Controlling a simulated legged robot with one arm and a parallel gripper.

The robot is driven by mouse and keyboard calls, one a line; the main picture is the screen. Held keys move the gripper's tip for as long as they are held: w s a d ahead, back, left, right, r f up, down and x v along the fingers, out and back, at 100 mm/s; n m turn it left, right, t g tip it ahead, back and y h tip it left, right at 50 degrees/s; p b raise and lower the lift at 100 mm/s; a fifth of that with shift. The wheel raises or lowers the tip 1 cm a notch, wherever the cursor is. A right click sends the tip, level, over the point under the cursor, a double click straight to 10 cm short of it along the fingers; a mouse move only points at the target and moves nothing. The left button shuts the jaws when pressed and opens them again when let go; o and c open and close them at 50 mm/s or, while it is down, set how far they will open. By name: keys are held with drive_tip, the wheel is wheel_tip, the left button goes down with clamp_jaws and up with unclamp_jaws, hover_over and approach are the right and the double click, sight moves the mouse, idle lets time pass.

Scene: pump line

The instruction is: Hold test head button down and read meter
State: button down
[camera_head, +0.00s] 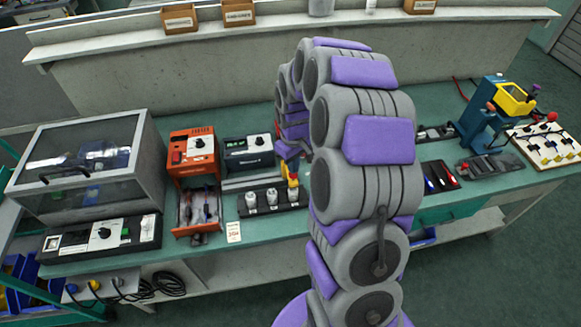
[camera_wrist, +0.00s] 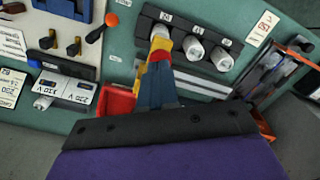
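A black rack (camera_head: 262,211) with white cylindrical heads stands on the green bench; three heads show in the wrist view, the middle one (camera_wrist: 194,48) and right one (camera_wrist: 222,58) clear. My gripper (camera_wrist: 160,46), blue with yellow and red at the tip, looks shut and reaches over the leftmost head (camera_wrist: 160,30). In the head view that is the rack's right end. I cannot tell whether the tip touches a button, which is hidden. A dark meter-like unit (camera_head: 248,155) with a white dial stands behind the rack; its small display is unreadable from here.
An orange unit (camera_head: 193,150) with a tool-filled tray (camera_head: 198,209) stands left of the rack. A clear-windowed cabinet (camera_head: 90,165) is farther left. A blue and yellow press (camera_head: 490,115) and white board (camera_head: 547,143) stand at right. A red bin (camera_wrist: 119,101) is near my gripper.

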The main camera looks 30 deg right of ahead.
drive_tip(key=shift+r+p, duration=0.95)
drive_tip(key=shift+r, duration=1.35)
drive_tip(key=shift+s+a+r, duration=0.15)
drive_tip(key=shift+a+r, duration=0.1)
drive_tip(key=shift+r, duration=0.05)
drive_tip(key=s+a+r, duration=0.8)
drive_tip(key=s+a, duration=0.1)
drive_tip(key=s, duration=0.3)
drive_tip(key=s+a+r+m+g, duration=0.1)
drive_tip(key=s+a, duration=0.1)
drive_tip(key=s, duration=0.8)
drive_tip(key=s+a+r+m, duration=0.1)
drive_tip(key=s+a+r, duration=0.1)
drive_tip(key=s, duration=0.8)
drive_tip(key=shift+a+r+m+g, duration=0.15)
drive_tip(key=shift+a+m+g, duration=0.2)
drive_tip(key=shift+m+g, duration=0.05)
drive_tip(key=shift+w+d, duration=0.1)
